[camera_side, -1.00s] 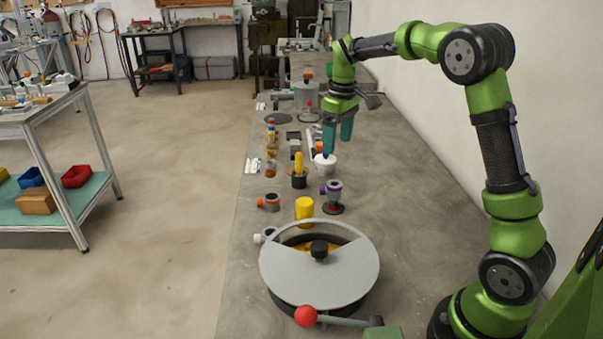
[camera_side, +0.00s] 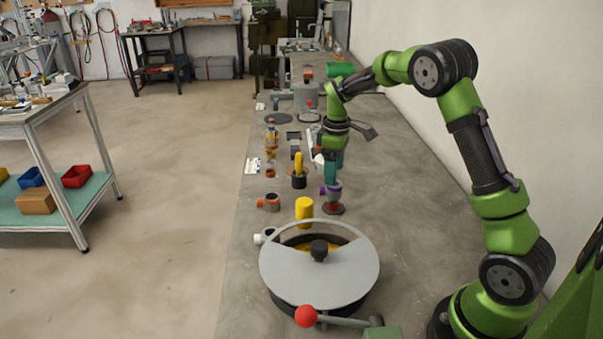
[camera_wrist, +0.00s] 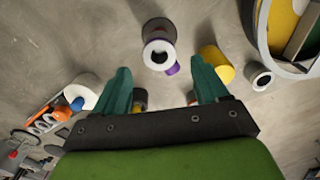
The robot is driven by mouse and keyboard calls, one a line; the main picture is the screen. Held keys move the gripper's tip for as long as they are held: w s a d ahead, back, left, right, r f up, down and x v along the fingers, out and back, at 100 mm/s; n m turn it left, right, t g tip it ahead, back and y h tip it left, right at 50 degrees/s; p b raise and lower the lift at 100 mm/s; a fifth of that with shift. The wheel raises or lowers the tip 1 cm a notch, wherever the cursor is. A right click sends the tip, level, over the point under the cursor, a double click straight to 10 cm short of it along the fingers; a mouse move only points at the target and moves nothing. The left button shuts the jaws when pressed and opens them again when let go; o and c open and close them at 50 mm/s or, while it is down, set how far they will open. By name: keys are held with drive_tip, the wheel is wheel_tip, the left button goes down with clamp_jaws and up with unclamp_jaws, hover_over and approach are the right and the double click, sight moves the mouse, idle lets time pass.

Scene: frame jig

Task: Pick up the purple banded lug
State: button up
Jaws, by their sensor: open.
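The purple banded lug (camera_side: 332,192) is a grey hollow cylinder with a purple side stub, upright above a dark red round base (camera_side: 333,208). In the wrist view the lug (camera_wrist: 159,46) shows its open white-rimmed end, with purple at its lower right. My gripper (camera_side: 331,172) is above the lug in the side view, its teal fingers pointing down. In the wrist view my gripper (camera_wrist: 163,78) is open, with its two fingers apart and the lug ahead of their tips. Nothing is held. The fingers partly hide the lug's top in the side view.
A yellow cylinder (camera_side: 304,208) and an orange-banded grey lug (camera_side: 269,202) stand nearby. A cup with a yellow peg (camera_side: 299,178) is left of my gripper. Bench at right of the lug is clear.

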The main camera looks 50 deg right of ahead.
drive_tip(key=shift+f, duration=2.75)
drive_tip(key=c, duration=1.2)
drive_tip(key=shift+w+r, duration=0.1)
drive_tip(key=shift+r, duration=0.4)
drive_tip(key=r, duration=0.1)
drive_tip(key=s+r, duration=0.1)
drive_tip(key=shift+a+r, duration=0.2)
drive_tip(key=shift+r, duration=0.2)
drive_tip(key=s+a+r, duration=0.1)
drive_tip(key=s, duration=0.3)
drive_tip(key=s+a+r, duration=0.1)
drive_tip(key=s+a, duration=0.1)
drive_tip(key=s, duration=0.3)
drive_tip(key=s+a+r, duration=0.1)
drive_tip(key=s, duration=0.4)
drive_tip(key=shift+s+a+r, duration=0.15)
drive_tip(key=shift+a, duration=0.25)
